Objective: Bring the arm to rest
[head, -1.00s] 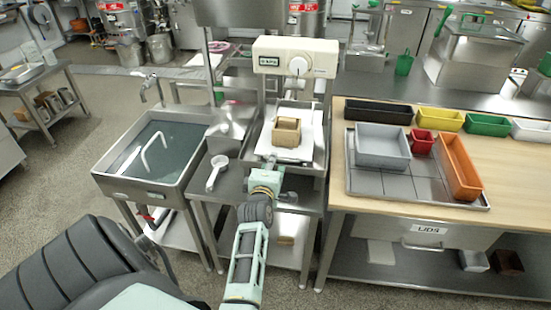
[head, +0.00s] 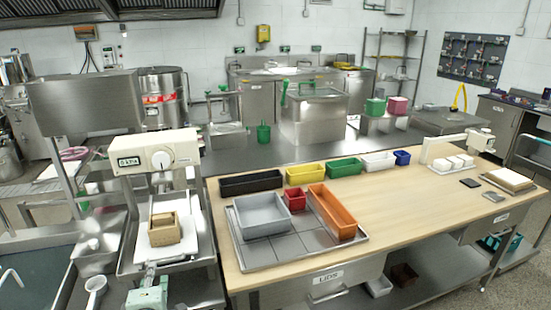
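The gripper appears apart from the box. My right gripper is not in view.
A wooden-topped table (head: 400,210) stands to the right. Its metal tray (head: 290,256) bears a grey bin (head: 262,216), a red bin (head: 294,200) and an orange bin (head: 332,212). The table's right half has free room.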

